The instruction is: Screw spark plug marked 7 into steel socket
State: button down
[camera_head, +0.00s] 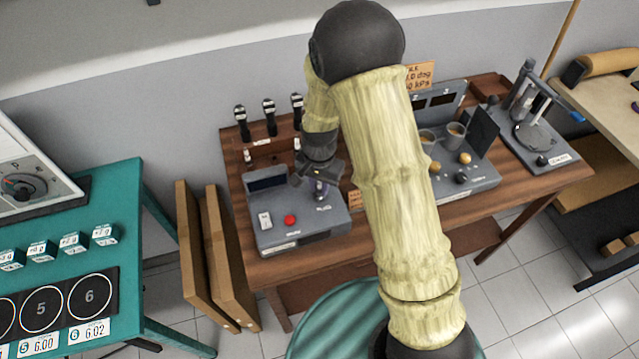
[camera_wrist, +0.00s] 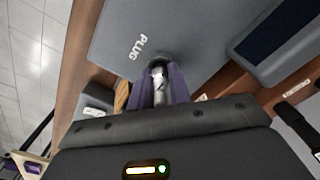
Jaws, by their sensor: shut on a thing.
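My gripper (camera_head: 319,190) is over the right part of a grey test unit (camera_head: 268,238) on the wooden bench. In the wrist view my gripper (camera_wrist: 159,80) has its two purplish fingers shut on a whitish spark plug (camera_wrist: 158,82). No number can be read on the plug. The plug's far end meets a dark round socket (camera_wrist: 158,61) in the unit's grey top, beside the word PLUG. I cannot tell how deep it sits.
The unit has a red button (camera_head: 290,220), a white switch (camera_head: 265,220) and a dark screen. Several black-handled tools (camera_head: 269,117) stand behind it. Another grey unit (camera_head: 470,185) stands to the right. A green table (camera_head: 130,225) with small boxes is at left.

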jog(key=shift+m, duration=0.8)
jog(key=shift+r, duration=0.1)
jog(key=m+p, duration=0.1)
jog(key=m, duration=0.1)
jog(key=shift+m, duration=0.4)
jog(key=shift+m+p, duration=0.6)
jog(key=shift+m, duration=0.4)
jog(key=c, duration=1.2)
grip_release()
